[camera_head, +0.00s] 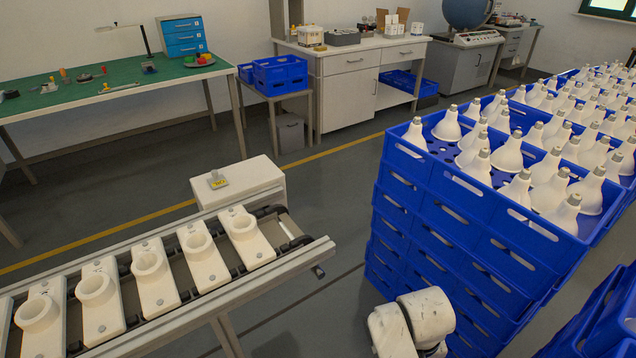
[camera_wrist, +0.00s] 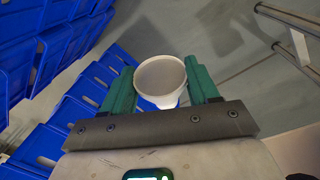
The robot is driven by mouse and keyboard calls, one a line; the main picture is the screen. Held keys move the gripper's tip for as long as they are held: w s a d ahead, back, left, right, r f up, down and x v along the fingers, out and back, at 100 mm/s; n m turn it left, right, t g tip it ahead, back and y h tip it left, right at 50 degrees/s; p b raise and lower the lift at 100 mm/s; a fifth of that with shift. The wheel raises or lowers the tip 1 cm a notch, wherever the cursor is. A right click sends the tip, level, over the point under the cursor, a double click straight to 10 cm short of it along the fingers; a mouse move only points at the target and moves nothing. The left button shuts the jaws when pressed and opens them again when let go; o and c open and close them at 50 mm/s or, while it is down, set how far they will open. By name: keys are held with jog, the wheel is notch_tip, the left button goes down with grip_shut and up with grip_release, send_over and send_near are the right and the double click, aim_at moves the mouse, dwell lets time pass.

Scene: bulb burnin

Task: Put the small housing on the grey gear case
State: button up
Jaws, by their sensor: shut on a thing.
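In the wrist view, my gripper (camera_wrist: 161,82) has two green fingers, shut on a white round thing (camera_wrist: 168,103) with a pale grey round face toward the camera. It looks like one of the white lamp bulbs. It is held up in the air, beside the blue crates. I cannot make out a small housing or a grey gear case for certain in either view. White bulbs (camera_head: 510,153) with grey caps stand upright in a blue crate (camera_head: 470,222) at the right. My gripper is outside the head view.
A conveyor (camera_head: 300,262) at the left carries several white holders (camera_head: 155,270) with round sockets. A white box (camera_head: 238,182) stands at its far end. A green-topped bench (camera_head: 60,100) and a cabinet (camera_head: 350,82) stand behind. Open floor (camera_head: 325,205) lies between conveyor and crates.

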notch_tip(320, 180, up, 6)
jog(key=s+p, duration=0.1)
jog(key=p, duration=0.4)
jog(key=shift+s+a, duration=0.15)
jog(key=shift+s, duration=0.2)
